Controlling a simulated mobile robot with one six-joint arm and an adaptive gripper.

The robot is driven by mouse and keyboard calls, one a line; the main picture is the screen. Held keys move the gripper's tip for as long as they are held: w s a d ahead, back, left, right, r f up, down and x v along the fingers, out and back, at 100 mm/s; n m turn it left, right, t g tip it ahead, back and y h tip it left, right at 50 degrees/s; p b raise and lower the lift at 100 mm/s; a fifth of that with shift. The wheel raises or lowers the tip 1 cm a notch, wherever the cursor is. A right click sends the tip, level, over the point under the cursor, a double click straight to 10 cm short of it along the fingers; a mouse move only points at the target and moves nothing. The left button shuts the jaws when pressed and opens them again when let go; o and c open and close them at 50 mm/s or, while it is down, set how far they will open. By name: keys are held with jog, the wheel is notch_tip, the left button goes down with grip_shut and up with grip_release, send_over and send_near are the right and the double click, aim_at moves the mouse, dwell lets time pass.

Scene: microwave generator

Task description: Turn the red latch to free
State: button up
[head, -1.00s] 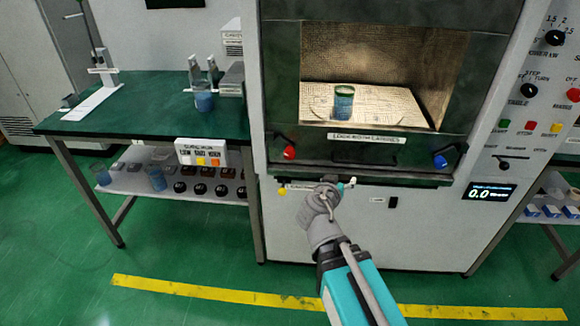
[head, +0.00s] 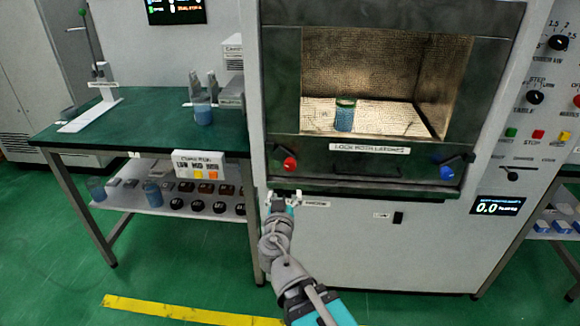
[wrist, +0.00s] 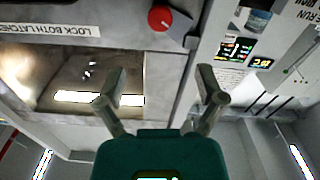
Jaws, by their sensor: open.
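The red latch (head: 290,164) is a round red knob with a dark lever, low on the left side of the microwave door frame. Its lever slants up and left in the head view. The red latch (wrist: 160,18) also shows at the top of the wrist view, ahead of the fingers. My gripper (head: 284,199) is just below the latch in the head view. In the wrist view my gripper (wrist: 160,88) has its two fingers spread, with nothing between them. No contact with the latch shows.
A blue latch (head: 447,172) sits on the door's right side, and a label (head: 370,148) lies between the latches. A blue-green beaker (head: 345,115) stands behind the window. A green-topped bench (head: 150,125) is on the left, a control panel (head: 545,100) on the right.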

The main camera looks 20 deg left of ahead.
aim_at(289, 167)
jog(key=shift+w, duration=0.15)
jog(key=shift+x, duration=6.7)
jog(key=shift+c, duration=0.3)
jog(key=c, duration=1.1)
